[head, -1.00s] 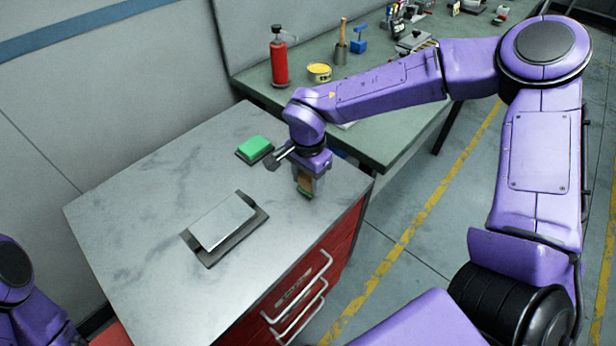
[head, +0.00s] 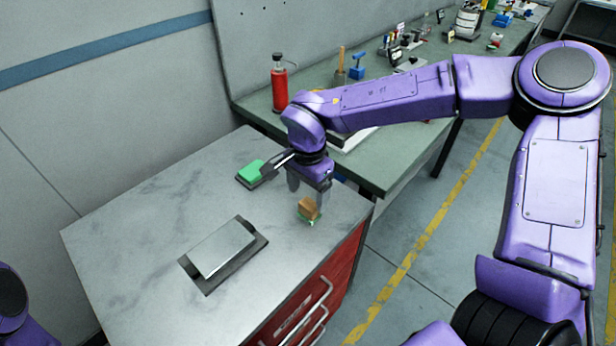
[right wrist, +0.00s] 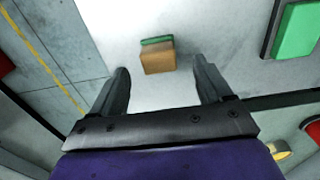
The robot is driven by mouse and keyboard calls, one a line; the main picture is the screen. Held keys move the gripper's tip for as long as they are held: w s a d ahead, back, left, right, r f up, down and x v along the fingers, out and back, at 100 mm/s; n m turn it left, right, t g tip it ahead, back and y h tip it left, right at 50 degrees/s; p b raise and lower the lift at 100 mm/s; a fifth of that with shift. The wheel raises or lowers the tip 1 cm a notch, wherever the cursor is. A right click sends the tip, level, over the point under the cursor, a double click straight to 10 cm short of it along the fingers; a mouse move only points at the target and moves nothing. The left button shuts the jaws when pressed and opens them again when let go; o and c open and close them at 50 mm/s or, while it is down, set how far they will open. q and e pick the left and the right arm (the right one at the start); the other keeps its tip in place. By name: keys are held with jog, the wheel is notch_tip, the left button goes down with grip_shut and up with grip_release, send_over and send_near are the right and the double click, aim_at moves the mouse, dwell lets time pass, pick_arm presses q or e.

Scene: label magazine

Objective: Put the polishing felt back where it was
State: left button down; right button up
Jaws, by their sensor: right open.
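A small tan block with a green layer (head: 308,209) sits on the grey marbled top (head: 130,240) near its right edge. It also shows in the right wrist view (right wrist: 158,60). A green block (head: 249,171) lies on a dark base at the back of the top. It shows partly in the right wrist view (right wrist: 296,30). I cannot tell for sure which of the two is the polishing felt. My right gripper (head: 307,188) is open and empty just above the tan block. In the right wrist view, the block shows between the open fingers, touching neither. My left gripper is not in view.
A metal plate (head: 222,250) on a dark base lies mid-left on the top. Red drawers (head: 310,310) are below its front edge. A green bench (head: 390,165) behind holds a red bottle (head: 279,88) and several tools. The top's left part is clear.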

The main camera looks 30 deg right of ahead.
aim_at(308, 205)
notch_tip(308, 205, up, 7)
jog(key=shift+r, duration=0.2)
jog(key=shift+s+f, duration=0.1)
dwell(0.4)
